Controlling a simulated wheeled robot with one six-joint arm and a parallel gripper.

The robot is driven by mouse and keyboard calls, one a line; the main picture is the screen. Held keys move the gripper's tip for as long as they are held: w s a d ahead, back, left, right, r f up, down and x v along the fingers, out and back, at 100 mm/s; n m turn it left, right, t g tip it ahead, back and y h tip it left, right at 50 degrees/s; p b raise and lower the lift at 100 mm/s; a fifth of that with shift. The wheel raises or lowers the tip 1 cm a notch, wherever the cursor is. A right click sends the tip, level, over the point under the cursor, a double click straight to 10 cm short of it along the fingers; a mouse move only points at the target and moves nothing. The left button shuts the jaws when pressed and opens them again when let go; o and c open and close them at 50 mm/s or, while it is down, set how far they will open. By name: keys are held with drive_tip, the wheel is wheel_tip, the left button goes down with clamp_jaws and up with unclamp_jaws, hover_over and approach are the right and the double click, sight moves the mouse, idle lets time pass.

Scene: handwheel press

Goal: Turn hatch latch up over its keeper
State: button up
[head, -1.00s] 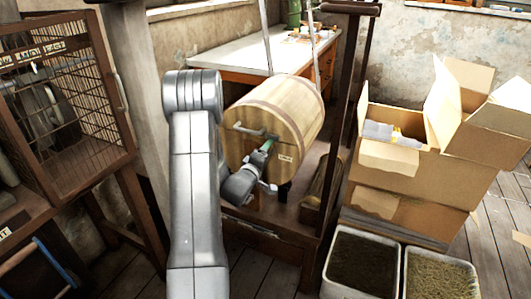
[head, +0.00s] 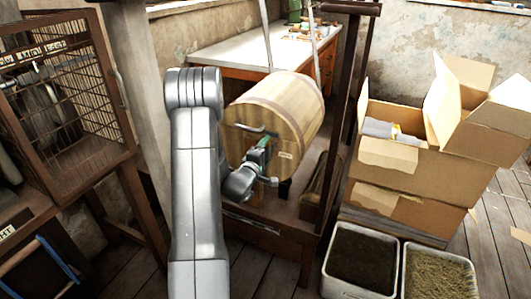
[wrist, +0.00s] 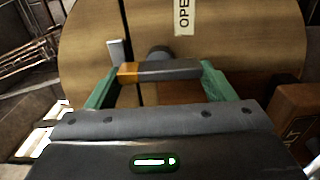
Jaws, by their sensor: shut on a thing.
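The round wooden hatch end (head: 240,150) of a barrel faces me. The latch (wrist: 170,70) is a dark grey bar with an orange end, on a round pivot. My gripper (head: 263,150) is shut on it; the wrist view shows green fingers (wrist: 160,72) at both its ends. By the sideways OPEN label (wrist: 183,17), the orange end points up. It reaches across the dark seam. A grey metal piece (wrist: 115,50), probably the keeper, shows beside that end, partly hidden by a finger. A grey bar (head: 250,127) shows above my gripper. I cannot tell whether latch and keeper touch.
A wire-fronted cabinet (head: 65,90) stands at the left. Open cardboard boxes (head: 400,160) and two bins (head: 362,262) stand at the right. A workbench (head: 240,50) is behind the barrel. A brown block (wrist: 298,115) lies close right of the fingers in the wrist view.

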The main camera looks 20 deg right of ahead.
drive_tip(key=o, duration=1)
drive_tip(key=shift+f, duration=0.1)
drive_tip(key=v, duration=1.4)
drive_tip(key=shift+w+p, duration=0.1)
drive_tip(key=shift+p, duration=0.25)
drive_tip(key=x, duration=1.4)
drive_tip(key=shift+b, duration=0.35)
